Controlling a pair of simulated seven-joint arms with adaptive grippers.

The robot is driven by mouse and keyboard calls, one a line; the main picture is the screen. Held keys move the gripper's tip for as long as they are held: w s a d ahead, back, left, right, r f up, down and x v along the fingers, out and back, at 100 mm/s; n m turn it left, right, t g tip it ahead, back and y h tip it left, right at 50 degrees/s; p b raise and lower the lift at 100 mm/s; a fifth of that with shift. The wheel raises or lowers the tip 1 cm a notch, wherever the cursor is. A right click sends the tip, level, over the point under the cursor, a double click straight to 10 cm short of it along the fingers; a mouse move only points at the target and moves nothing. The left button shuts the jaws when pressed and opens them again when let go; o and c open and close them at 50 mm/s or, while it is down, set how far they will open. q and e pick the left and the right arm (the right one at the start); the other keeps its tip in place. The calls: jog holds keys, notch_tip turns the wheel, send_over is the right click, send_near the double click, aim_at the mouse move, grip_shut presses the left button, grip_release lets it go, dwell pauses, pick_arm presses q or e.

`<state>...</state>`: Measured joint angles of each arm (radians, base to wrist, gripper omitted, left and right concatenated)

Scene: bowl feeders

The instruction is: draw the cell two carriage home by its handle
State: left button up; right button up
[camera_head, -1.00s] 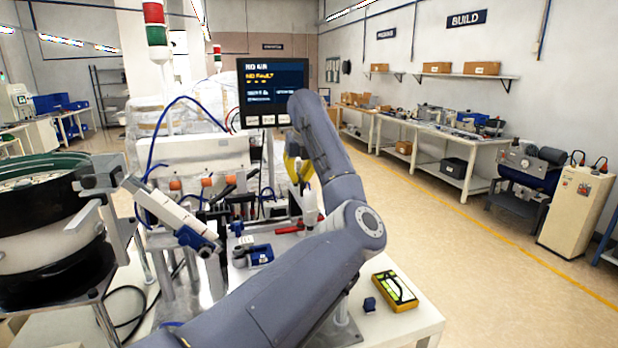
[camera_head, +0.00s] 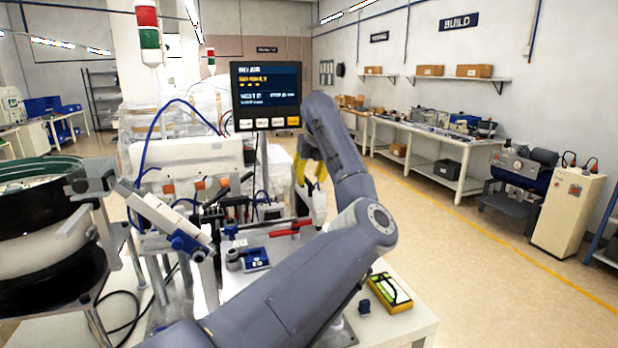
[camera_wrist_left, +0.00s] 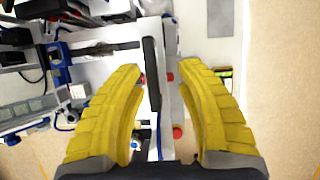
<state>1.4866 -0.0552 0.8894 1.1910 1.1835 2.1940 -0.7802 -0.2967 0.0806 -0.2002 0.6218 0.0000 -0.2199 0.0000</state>
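My left gripper (camera_head: 310,184) is over the machine table in the head view, with its yellow fingers pointing down. In the left wrist view its fingers (camera_wrist_left: 140,72) are apart. A long black bar (camera_wrist_left: 152,74), which looks like a handle, shows between them on a pale plate (camera_wrist_left: 168,100). I see no finger touching the bar, and its depth below the fingertips is unclear. In the head view a white upright part (camera_head: 318,203) stands just under the fingers. Which part is the cell two carriage cannot be told for sure. My right gripper is not in view.
A red-handled tool (camera_head: 291,229) and a blue fixture (camera_head: 254,258) lie left of my forearm. A yellow meter (camera_head: 391,291) lies at the table's right side. A bowl feeder (camera_head: 38,235) stands at the left, a monitor (camera_head: 266,95) behind.

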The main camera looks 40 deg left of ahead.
pick_arm(q)
jog(key=v, duration=1.2)
dwell(0.5)
